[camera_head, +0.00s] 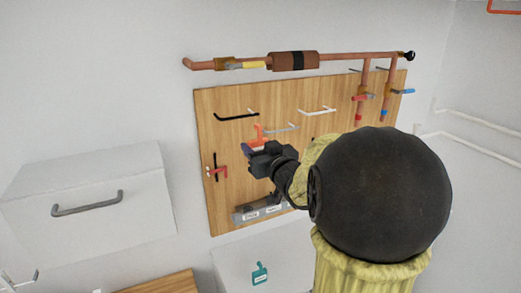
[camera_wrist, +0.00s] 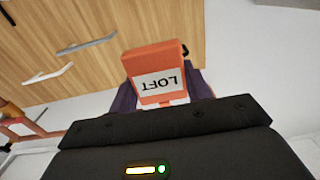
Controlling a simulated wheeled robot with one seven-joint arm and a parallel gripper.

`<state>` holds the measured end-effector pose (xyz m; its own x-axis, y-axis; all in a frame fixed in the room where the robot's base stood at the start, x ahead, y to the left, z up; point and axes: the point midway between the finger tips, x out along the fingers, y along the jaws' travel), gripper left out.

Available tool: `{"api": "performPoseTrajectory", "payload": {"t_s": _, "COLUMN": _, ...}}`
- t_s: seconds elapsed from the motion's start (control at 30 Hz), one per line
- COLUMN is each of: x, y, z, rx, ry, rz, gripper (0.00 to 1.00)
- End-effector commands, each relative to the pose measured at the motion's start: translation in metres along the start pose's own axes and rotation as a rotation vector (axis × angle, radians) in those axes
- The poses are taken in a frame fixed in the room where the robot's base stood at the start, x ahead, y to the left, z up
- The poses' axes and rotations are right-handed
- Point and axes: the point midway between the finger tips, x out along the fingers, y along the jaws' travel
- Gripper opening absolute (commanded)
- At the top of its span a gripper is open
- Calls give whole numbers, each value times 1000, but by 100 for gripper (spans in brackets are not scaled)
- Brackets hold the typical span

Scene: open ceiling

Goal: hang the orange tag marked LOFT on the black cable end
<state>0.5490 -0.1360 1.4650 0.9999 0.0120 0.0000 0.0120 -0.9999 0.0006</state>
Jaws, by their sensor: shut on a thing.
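The orange tag (camera_wrist: 155,62) marked LOFT is in my gripper (camera_wrist: 160,100), its label upside down in the wrist view. In the head view the tag (camera_head: 258,133) shows as a small orange shape at the tip of my gripper (camera_head: 250,150), in front of the wooden board. My gripper is shut on the tag. A black bar-like piece (camera_head: 237,116), seemingly the black cable end, sticks out from the board above and left of the tag in the head view. In the wrist view a bit of black (camera_wrist: 185,50) shows behind the tag; most of it is hidden.
Grey (camera_head: 281,128) and white (camera_head: 317,110) pieces like the black one stand to its right on the wooden board (camera_head: 220,215). A copper pipe (camera_head: 350,56) runs above. A red-handled fitting (camera_head: 217,171) is at the lower left. A white cabinet (camera_head: 90,220) juts out left.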

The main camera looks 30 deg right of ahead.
Motion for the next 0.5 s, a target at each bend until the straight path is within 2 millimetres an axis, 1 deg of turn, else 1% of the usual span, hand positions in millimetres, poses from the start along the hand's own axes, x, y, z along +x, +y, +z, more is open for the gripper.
{"api": "performPoseTrajectory", "payload": {"t_s": 0.13, "x": 9, "y": 6, "z": 0, "rx": 0, "ry": 0, "rz": 9, "gripper": 26}}
{"api": "performPoseTrajectory", "payload": {"t_s": 0.5, "x": 32, "y": 6, "z": 0, "rx": -1, "ry": 1, "rz": 9, "gripper": 26}}
